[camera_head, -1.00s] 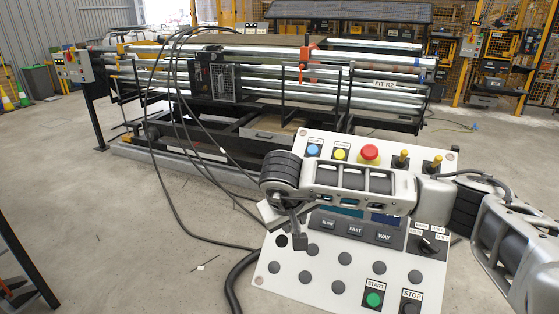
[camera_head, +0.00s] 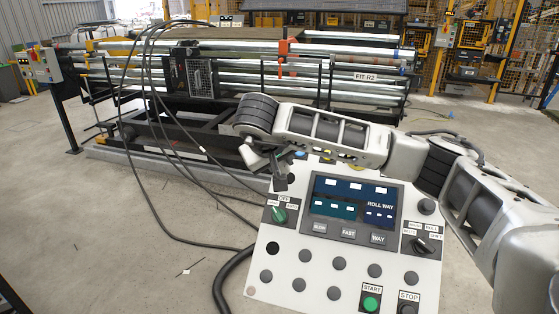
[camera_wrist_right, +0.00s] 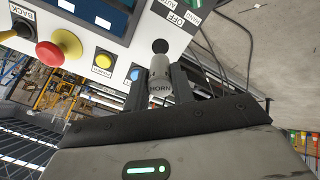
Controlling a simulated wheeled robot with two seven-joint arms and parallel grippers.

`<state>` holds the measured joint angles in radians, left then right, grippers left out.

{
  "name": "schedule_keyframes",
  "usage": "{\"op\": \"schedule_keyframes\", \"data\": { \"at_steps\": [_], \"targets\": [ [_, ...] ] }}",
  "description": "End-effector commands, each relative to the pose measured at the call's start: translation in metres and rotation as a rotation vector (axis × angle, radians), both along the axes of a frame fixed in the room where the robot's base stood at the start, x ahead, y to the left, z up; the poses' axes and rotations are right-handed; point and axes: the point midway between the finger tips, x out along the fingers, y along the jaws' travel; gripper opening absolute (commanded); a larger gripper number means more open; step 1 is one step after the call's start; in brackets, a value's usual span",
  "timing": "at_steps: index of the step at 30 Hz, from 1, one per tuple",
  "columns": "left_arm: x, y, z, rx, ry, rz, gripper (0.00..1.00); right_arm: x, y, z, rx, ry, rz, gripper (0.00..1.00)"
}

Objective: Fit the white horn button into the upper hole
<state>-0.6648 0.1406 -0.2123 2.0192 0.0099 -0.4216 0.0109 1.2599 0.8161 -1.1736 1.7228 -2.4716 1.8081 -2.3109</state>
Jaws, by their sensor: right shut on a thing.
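My right gripper (camera_head: 279,177) is at the upper left corner of the tilted white control panel (camera_head: 300,280). In the right wrist view the gripper (camera_wrist_right: 160,70) is shut on the white horn button (camera_wrist_right: 160,87), which is marked HORN. The upper hole (camera_wrist_right: 160,46), a dark round opening, lies in line just beyond the button's front end. I cannot tell whether the button touches its rim. In the head view the gripper hides the button and the upper hole. My left gripper is not in view.
The panel carries a blue display (camera_head: 352,203), a green rotary switch (camera_head: 279,214), a green START button (camera_head: 371,304) and another open dark hole (camera_head: 272,247). In the right wrist view, a red mushroom button (camera_wrist_right: 50,54) stands out at left. Black cables hang left of the panel.

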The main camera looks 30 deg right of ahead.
Motion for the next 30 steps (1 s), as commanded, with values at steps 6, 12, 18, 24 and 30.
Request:
{"op": "schedule_keyframes", "data": {
  "at_steps": [6, 12, 18, 24, 30],
  "targets": [
    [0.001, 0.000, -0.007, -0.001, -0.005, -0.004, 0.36, 0.009, -0.011, -0.020, -0.001, 0.000, -0.002, 0.00],
    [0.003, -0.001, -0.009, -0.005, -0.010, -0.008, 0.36, 0.016, -0.019, -0.032, 0.000, 0.000, -0.002, 0.00],
    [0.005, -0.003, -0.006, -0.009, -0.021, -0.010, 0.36, 0.020, -0.024, -0.039, -0.001, 0.000, 0.000, 0.00],
    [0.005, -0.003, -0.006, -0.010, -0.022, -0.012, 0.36, 0.021, -0.025, -0.040, -0.001, 0.000, 0.000, 0.00],
    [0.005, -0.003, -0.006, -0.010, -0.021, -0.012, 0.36, 0.021, -0.025, -0.040, -0.001, 0.000, 0.000, 0.00]
  ]
}}
